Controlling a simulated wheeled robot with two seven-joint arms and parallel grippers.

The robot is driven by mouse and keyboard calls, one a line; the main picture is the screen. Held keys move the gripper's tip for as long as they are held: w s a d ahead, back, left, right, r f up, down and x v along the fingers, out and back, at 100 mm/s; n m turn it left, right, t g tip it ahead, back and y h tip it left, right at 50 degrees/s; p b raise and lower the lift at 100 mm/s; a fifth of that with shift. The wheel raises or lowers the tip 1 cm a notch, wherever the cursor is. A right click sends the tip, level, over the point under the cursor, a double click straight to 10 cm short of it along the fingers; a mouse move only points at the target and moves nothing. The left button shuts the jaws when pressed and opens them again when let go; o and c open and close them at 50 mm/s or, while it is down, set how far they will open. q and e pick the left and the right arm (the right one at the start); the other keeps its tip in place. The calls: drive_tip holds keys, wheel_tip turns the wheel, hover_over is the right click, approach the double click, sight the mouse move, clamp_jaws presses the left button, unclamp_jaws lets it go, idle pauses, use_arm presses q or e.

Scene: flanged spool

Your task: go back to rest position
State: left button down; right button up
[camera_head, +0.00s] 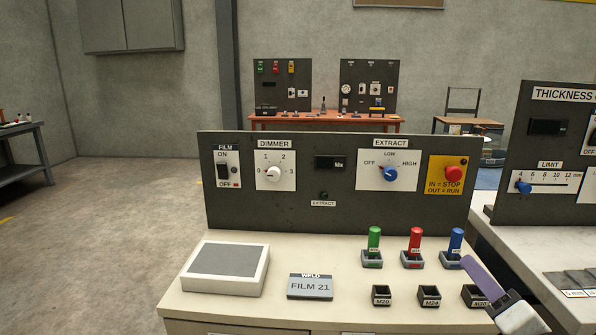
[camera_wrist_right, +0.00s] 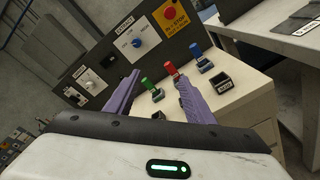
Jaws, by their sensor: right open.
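My right gripper (camera_head: 474,268) shows at the lower right of the head view, one purple finger visible in front of the panel table's right side. In the right wrist view both purple fingers of the right gripper (camera_wrist_right: 157,76) stand apart with nothing held between them. Beyond them are a green-handled piece (camera_wrist_right: 145,82), a red-handled piece (camera_wrist_right: 171,70) and a blue-handled piece (camera_wrist_right: 197,54) on the table. The gripper partly hides the M30 holder (camera_head: 472,294) in the head view. My left gripper is in neither view.
The control panel (camera_head: 340,215) stands at the back of the pale table (camera_head: 240,312). A grey-topped box (camera_head: 227,268) and a FILM 21 plate (camera_head: 310,287) lie at left. Empty M20 (camera_head: 381,296) and M24 (camera_head: 429,295) holders sit in front. Another bench (camera_head: 530,245) is close at right.

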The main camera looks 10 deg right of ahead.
drive_tip(key=s+a+f+m+g+y, duration=0.15)
drive_tip(key=a+f+m, duration=0.3)
drive_tip(key=f, duration=0.65)
drive_tip(key=a+f+m+g+y, duration=0.3)
drive_tip(key=a+f, duration=0.3)
drive_tip(key=f, duration=0.4)
drive_tip(key=s+a+f+m+g+y, duration=0.3)
drive_tip(key=s+a+f+m, duration=0.9)
drive_tip(key=f, duration=0.5)
drive_tip(key=shift+s+a+m, duration=0.15)
drive_tip(key=shift+a+m, duration=0.8)
drive_tip(key=shift+a, duration=0.3)
